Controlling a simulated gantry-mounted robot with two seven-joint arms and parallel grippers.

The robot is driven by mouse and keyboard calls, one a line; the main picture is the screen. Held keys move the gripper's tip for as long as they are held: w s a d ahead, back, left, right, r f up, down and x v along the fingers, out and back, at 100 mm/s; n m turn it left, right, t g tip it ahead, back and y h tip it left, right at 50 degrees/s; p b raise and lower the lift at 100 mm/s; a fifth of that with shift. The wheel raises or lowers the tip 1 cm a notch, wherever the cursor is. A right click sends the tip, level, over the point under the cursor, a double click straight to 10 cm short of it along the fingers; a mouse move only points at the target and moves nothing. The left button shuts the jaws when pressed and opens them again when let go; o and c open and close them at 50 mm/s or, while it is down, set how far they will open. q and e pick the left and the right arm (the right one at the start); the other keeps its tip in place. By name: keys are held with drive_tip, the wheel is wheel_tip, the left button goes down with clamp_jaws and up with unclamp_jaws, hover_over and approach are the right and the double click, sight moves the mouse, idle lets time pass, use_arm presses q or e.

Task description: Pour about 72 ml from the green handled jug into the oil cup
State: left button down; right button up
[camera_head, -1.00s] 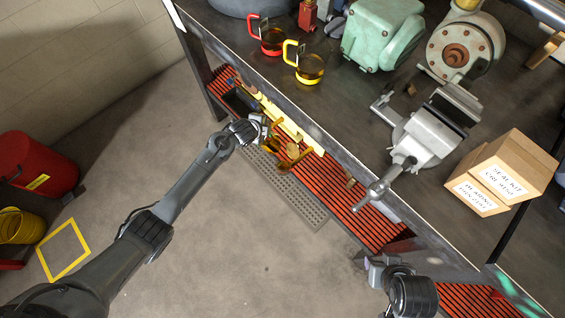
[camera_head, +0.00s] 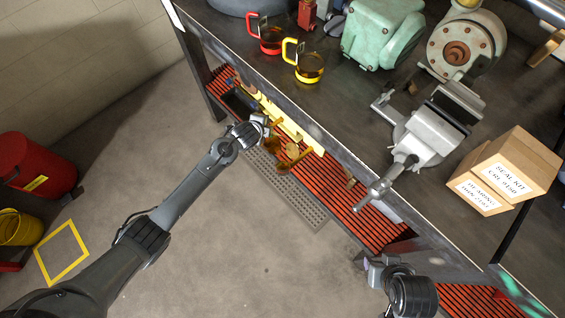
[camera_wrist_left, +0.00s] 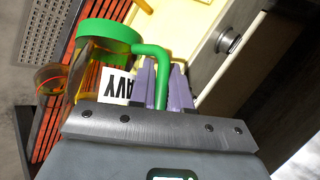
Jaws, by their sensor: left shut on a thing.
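In the left wrist view the jug with a green rim and green handle (camera_wrist_left: 100,60) holds amber liquid and bears a white label ending "AVY". My left gripper (camera_wrist_left: 163,85) is shut on its handle. In the head view this gripper (camera_head: 268,124) is by the front of the bench's lower shelf, with the jug (camera_head: 272,145) small and partly hidden beside it. A small amber cup with an orange line (camera_wrist_left: 50,82) is beyond the jug in the wrist view; I cannot tell whether it is the oil cup. My right gripper (camera_head: 368,262) is low right; its jaws are unclear.
A red-handled jug (camera_head: 271,40) and a yellow-handled jug (camera_head: 309,68) stand on the bench top. A vise (camera_head: 432,130) and cartons (camera_head: 505,175) are further right. The red slatted shelf (camera_head: 335,190) lies under the bench edge.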

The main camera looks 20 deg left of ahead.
use_arm(q)
drive_tip(key=shift+s+d+r+t+y+b, duration=0.25)
drive_tip(key=shift+d+r+t+y+b, duration=0.15)
drive_tip(key=shift+r+b, duration=0.3)
idle(0.4)
drive_tip(key=shift+f+m+b, duration=0.15)
drive_tip(key=shift+m+b, duration=0.15)
drive_tip(key=shift+b, duration=0.15)
idle(0.4)
drive_tip(key=shift+s+d+y+b, duration=0.2)
drive_tip(key=shift+y+b, duration=0.1)
drive_tip(key=shift+b, duration=0.5)
drive_tip(key=shift+t+b, duration=0.5)
drive_tip(key=shift+b, duration=0.35)
